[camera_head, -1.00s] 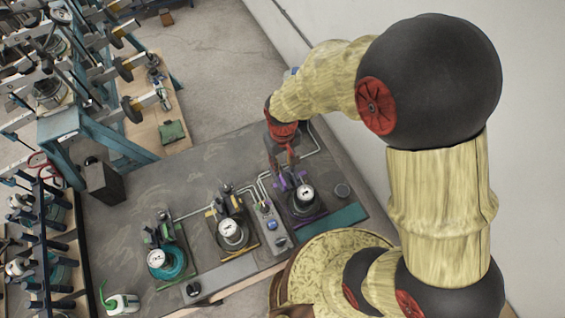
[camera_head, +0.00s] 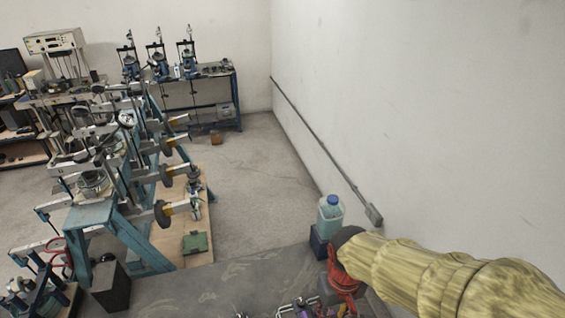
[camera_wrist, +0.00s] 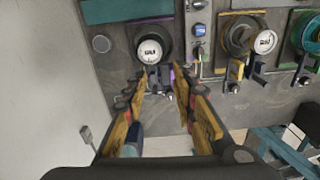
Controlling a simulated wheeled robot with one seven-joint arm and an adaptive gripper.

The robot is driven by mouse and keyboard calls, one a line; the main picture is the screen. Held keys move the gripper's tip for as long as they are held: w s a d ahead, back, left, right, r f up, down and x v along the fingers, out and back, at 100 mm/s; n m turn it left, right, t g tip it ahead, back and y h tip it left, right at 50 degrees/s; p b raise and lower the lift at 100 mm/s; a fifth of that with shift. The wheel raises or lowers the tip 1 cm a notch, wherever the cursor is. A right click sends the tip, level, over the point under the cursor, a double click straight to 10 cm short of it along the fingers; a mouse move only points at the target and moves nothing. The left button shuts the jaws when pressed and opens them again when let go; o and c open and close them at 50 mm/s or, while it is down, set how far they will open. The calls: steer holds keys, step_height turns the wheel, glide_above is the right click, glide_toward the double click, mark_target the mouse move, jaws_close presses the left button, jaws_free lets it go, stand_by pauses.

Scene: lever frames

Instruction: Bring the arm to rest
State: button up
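My arm (camera_head: 450,275) enters the head view from the lower right and reaches left over the grey bench. My gripper (camera_wrist: 159,84) shows in the wrist view with its two orange-and-black fingers spread apart and nothing between the tips. Past the tips, on the bench, is a unit with a round white dial (camera_wrist: 150,51), a black base and a purple part. The fingers look apart from it, though the gap is hard to judge. In the head view only the red wrist end (camera_head: 343,280) shows clearly; the fingertips are hidden or cut off.
The bench (camera_head: 215,287) carries more dial units, including one with a yellow part (camera_wrist: 266,42). A bottle with a blue cap (camera_head: 331,214) stands behind my wrist near the white wall (camera_head: 430,110). Blue lever frames (camera_head: 95,215) fill the left. Open floor (camera_head: 250,185) lies between.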

steer(key=s+d+f+m+t+b, duration=0.2)
steer(key=s+d+t+b, duration=0.2)
steer(key=b, duration=1.3)
steer(key=d+t, duration=0.1)
steer(key=d, duration=0.2)
steer(key=shift+s+t, duration=0.25)
steer(key=shift+t, duration=0.05)
